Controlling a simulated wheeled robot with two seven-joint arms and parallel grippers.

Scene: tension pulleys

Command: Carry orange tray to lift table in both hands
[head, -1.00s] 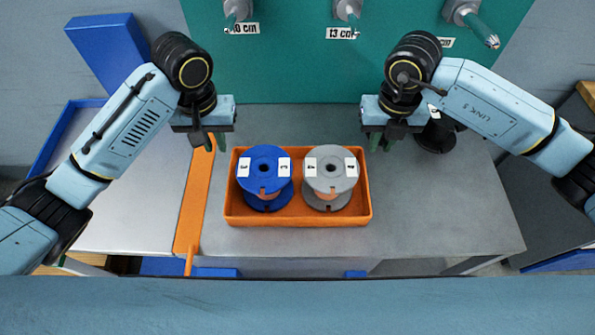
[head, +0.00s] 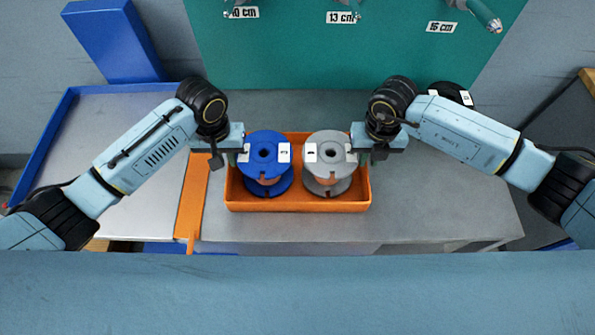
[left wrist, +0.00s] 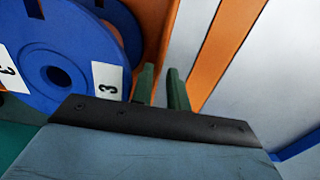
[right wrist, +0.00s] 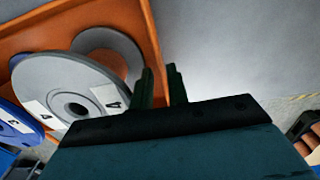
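The orange tray (head: 300,204) sits on the grey bench and holds a blue spool (head: 266,178) and a grey spool (head: 330,180) side by side. My left gripper (head: 230,160) is at the tray's left wall, its green fingers either side of it in the left wrist view (left wrist: 161,88). My right gripper (head: 370,158) is at the right wall, fingers astride it in the right wrist view (right wrist: 161,86). Both look open with a narrow gap; firm contact with the walls is not visible. A silver-topped, blue-edged table (head: 105,135), seemingly the lift table, stands at left.
An orange strip (head: 192,195) runs along the border between bench (head: 440,205) and silver table. A black spool (head: 450,95) stands at the back right. A green board (head: 300,60) with pegs rises behind. The silver top looks empty.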

